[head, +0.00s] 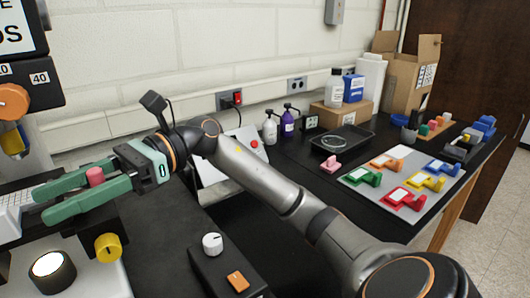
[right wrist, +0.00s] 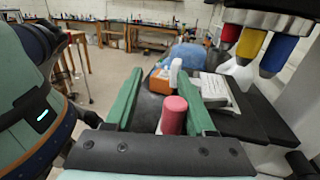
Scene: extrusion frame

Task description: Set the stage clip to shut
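A pink-red cylindrical knob (head: 95,176) stands upright between the green fingers of my right gripper (head: 43,203), over the dark stage of a microscope-like device (head: 25,85) at the left. It also shows in the right wrist view (right wrist: 173,115), close to the right finger, with a wide gap to the left finger. My right gripper (right wrist: 158,82) is open around it. Whether the right finger touches it I cannot tell. I cannot make out the clip under the knob; the fingers and gripper body hide it. My left gripper is not in view.
Coloured objective tips (right wrist: 250,45) hang at the upper right of the wrist view. A yellow knob (head: 109,247) and a round lamp (head: 52,270) sit below the right gripper. A grey board of coloured clips (head: 408,217) and a black tray (head: 342,139) lie on the bench.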

